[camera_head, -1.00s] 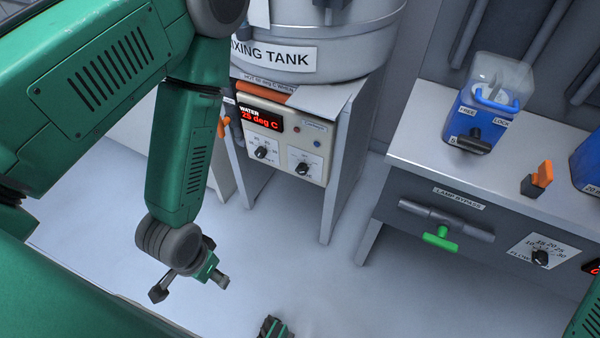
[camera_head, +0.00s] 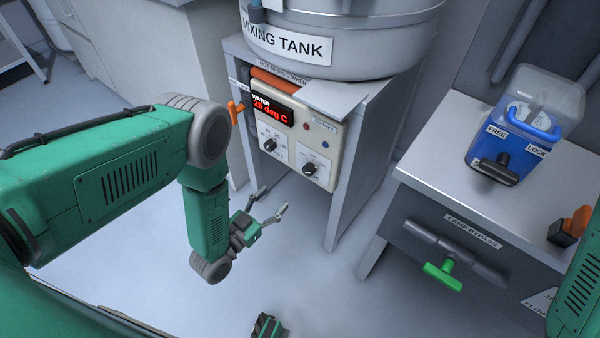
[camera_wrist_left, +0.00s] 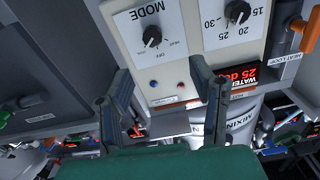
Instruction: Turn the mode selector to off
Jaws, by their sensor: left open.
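The mode selector (camera_head: 310,168) is a black knob on a white plate, at the right on the front of the control box under the mixing tank. It shows upside down in the left wrist view (camera_wrist_left: 152,36), with MODE, OFF and HEAT printed around it. I cannot tell exactly where its pointer sits. My left gripper (camera_head: 273,199) is open and empty, in front of and below the control box, apart from the knob. In the left wrist view its spread fingers (camera_wrist_left: 160,72) frame the panel, with the knob beyond them. My right gripper does not show.
A second knob (camera_head: 269,145) with a number dial sits beside the selector. Above are a red water display (camera_head: 272,110) and an orange handle (camera_head: 236,112). At right, a grey cabinet carries a green tap (camera_head: 443,276) and a blue container (camera_head: 515,140). The floor before the box is clear.

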